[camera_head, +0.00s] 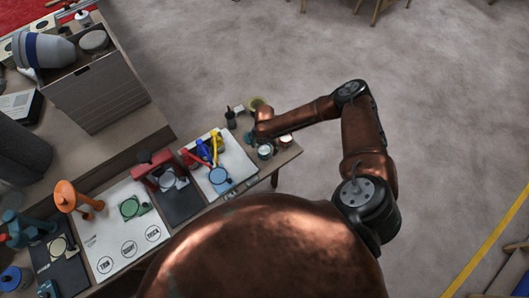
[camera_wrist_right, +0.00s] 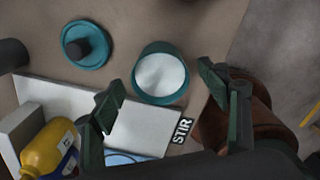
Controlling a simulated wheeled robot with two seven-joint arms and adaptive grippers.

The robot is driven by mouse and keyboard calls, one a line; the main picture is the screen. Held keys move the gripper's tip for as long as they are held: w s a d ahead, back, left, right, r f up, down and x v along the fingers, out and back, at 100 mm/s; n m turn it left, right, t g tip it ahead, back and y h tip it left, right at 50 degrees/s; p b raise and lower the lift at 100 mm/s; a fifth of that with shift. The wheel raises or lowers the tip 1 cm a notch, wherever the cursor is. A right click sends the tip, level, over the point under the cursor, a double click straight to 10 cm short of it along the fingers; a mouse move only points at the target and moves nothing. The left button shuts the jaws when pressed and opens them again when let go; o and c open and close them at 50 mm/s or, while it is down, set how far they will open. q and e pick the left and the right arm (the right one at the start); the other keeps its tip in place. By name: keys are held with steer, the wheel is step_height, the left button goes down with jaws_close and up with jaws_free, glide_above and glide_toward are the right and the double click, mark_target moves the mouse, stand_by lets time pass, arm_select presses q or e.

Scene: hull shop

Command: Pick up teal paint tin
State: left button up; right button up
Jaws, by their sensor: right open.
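The teal paint tin (camera_wrist_right: 160,75) stands upright on the bench, round and open-topped with a white surface inside, in the right wrist view. In the head view it appears as a small tin (camera_head: 265,153) beside the white mat's corner. My right gripper (camera_wrist_right: 161,80) is open, one finger showing on each side of the tin in the wrist view, with nothing held. In the head view my right gripper (camera_head: 259,130) is above the bench's far end, partly hidden by its own arm. My left gripper is not in view.
A teal lid-like disc with a dark knob (camera_wrist_right: 86,45) lies close by. The white mat (camera_wrist_right: 140,128) carries a yellow bottle (camera_wrist_right: 48,148). Another small tin (camera_head: 286,140) stands near the bench corner. A dark container (camera_head: 230,119) is behind. Open floor (camera_head: 440,110) lies beyond.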

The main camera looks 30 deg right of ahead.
mark_target(264, 150)
step_height(264, 150, down, 4)
steer(key=shift+r, duration=0.1)
steer(key=shift+c, duration=0.7)
steer(key=shift+w, duration=0.1)
steer(key=c, duration=1.3)
steer(key=shift+r, duration=0.15)
steer(key=shift+c, duration=0.2)
